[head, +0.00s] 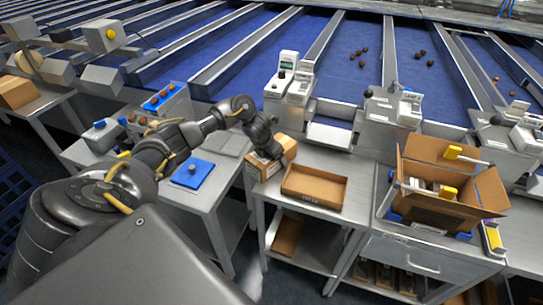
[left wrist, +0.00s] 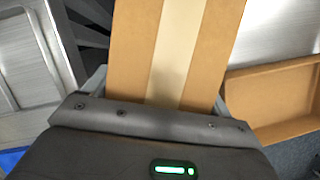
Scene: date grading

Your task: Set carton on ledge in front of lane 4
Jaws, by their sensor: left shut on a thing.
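My left gripper (head: 267,146) is shut on a closed brown carton (head: 284,149) at the left end of the steel bench, beside an open shallow brown tray (head: 314,187). In the left wrist view the carton (left wrist: 130,45), with a pale tape strip down its middle, lies between the fingers of my gripper (left wrist: 165,95). I cannot tell whether the carton touches the bench. A metal ledge (head: 330,135) spans between two weighing units at the foot of a blue lane (head: 345,65). No lane number is readable. My right gripper is not in view.
A large open carton (head: 440,205) with yellow-handled tools stands on the bench at right. A weighing unit (head: 290,85) stands behind my gripper. A blue pad (head: 193,173) lies on the left table.

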